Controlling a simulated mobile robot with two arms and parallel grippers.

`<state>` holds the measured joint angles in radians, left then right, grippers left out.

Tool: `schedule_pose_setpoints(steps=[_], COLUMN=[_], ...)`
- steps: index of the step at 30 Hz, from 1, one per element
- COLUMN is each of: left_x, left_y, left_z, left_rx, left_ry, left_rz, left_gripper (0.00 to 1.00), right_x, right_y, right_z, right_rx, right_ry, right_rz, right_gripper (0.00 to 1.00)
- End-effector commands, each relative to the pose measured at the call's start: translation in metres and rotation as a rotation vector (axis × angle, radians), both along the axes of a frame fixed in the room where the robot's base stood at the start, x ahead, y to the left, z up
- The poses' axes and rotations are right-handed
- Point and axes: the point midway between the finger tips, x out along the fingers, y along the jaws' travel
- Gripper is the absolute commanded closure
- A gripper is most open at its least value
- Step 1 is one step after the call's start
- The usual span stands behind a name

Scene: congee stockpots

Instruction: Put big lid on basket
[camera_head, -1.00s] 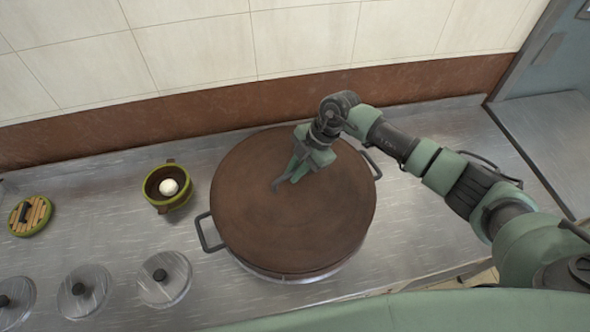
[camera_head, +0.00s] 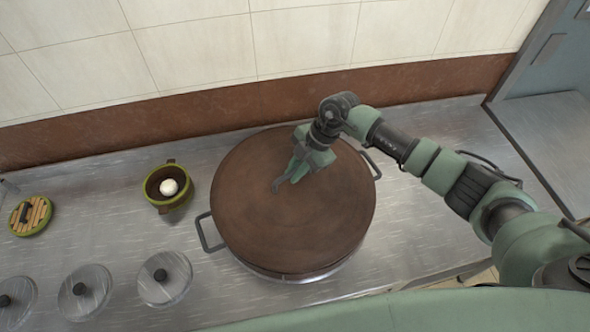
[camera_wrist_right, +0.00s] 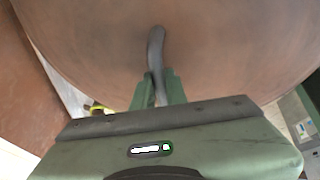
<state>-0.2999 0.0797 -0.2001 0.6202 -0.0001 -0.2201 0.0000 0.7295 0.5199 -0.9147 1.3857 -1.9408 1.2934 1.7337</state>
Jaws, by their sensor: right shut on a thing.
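A large round brown lid (camera_head: 300,235) lies over a wide metal pot or basket with dark side handles on the counter. My right gripper (camera_head: 278,184) is over the lid's upper middle, shut on the lid's dark curved handle. In the right wrist view, the handle (camera_wrist_right: 156,48) runs between the fingers of the gripper (camera_wrist_right: 158,88), with the brown lid surface behind it. The vessel (camera_head: 285,275) under the lid shows only as a thin metal rim and its handles; its inside is hidden. My left gripper is not in view.
A small green-rimmed basket (camera_head: 155,186) with a white bun (camera_head: 168,187) stands left of the pot. A small slatted lid (camera_head: 30,215) lies at the far left. Several metal lids, one (camera_head: 164,279) nearest, line the front left. A tiled wall (camera_head: 300,40) bounds the back.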

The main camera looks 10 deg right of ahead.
Motion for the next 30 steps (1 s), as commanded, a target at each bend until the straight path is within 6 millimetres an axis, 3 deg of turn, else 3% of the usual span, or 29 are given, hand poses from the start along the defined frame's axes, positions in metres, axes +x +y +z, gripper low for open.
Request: schedule_pose_setpoints(steps=[30], left_x=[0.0], left_y=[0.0], left_z=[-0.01], left_rx=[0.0], left_ry=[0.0], left_rz=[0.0], left_gripper=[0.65], right_x=[0.001], right_y=[0.001], right_z=[-0.015], right_rx=[0.003], right_ry=[-0.003], right_rz=[0.001], right_gripper=[1.0])
